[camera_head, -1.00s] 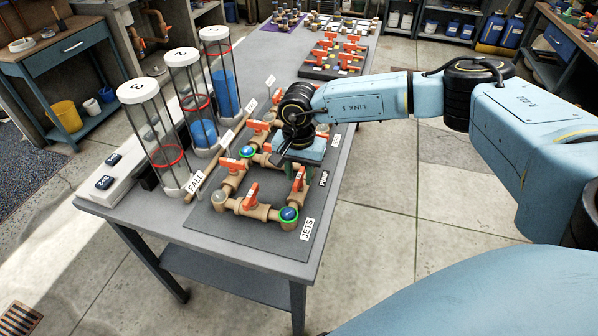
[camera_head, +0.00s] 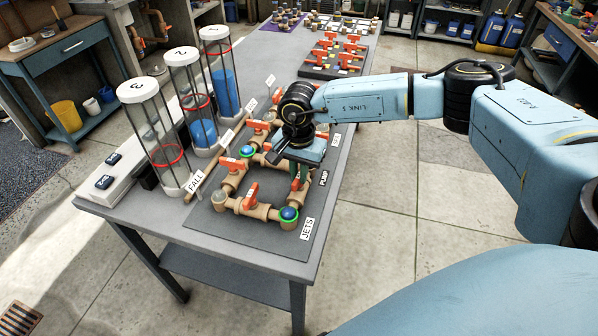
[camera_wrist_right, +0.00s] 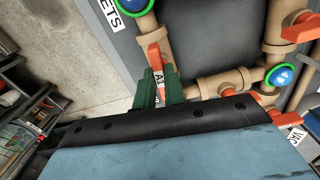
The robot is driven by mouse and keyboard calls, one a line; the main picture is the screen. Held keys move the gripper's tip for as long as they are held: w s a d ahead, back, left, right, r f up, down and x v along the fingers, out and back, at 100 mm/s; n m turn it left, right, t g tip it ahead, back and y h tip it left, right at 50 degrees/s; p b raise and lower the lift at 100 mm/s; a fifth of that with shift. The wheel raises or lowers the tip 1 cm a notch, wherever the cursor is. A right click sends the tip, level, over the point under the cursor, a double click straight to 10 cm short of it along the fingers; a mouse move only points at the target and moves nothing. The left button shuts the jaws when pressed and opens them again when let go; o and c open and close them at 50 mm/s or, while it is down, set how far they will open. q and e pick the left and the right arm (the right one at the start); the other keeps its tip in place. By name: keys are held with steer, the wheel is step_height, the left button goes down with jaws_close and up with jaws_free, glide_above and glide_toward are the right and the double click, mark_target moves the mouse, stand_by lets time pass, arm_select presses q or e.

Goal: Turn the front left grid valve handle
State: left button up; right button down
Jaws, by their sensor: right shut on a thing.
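A grid of tan pipes with orange valve handles lies on a dark mat (camera_head: 222,226) on the grey table. My right gripper (camera_head: 298,183) reaches down over the grid's right side, between the JETS and PUMP labels. In the right wrist view its green fingers (camera_wrist_right: 160,85) are shut on an orange valve handle (camera_wrist_right: 154,55), beside a pipe below the blue JETS gauge (camera_wrist_right: 132,4). The fingers hide part of this handle. Another orange handle (camera_head: 251,193) stands free on the near pipe, left of the blue JETS gauge (camera_head: 289,214). My left gripper is not in view.
Clear columns with red rings (camera_head: 166,155) stand left of the grid. An orange handle (camera_head: 233,163) is close to a second blue gauge (camera_head: 247,151). Another orange-handled board (camera_head: 318,73) lies farther back. The floor right of the table is clear.

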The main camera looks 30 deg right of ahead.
steer(key=m, duration=0.8)
steer(key=shift+m+b, duration=0.3)
steer(key=shift+m, duration=0.1)
steer(key=m, duration=0.3)
steer(key=shift+m, duration=0.3)
steer(key=m, duration=0.4)
steer(key=shift+r+m, duration=0.1)
steer(key=shift+m, duration=0.2)
steer(key=c, duration=1.5)
jaws_free()
step_height(320, 180, up, 13)
steer(key=shift+r, duration=0.15)
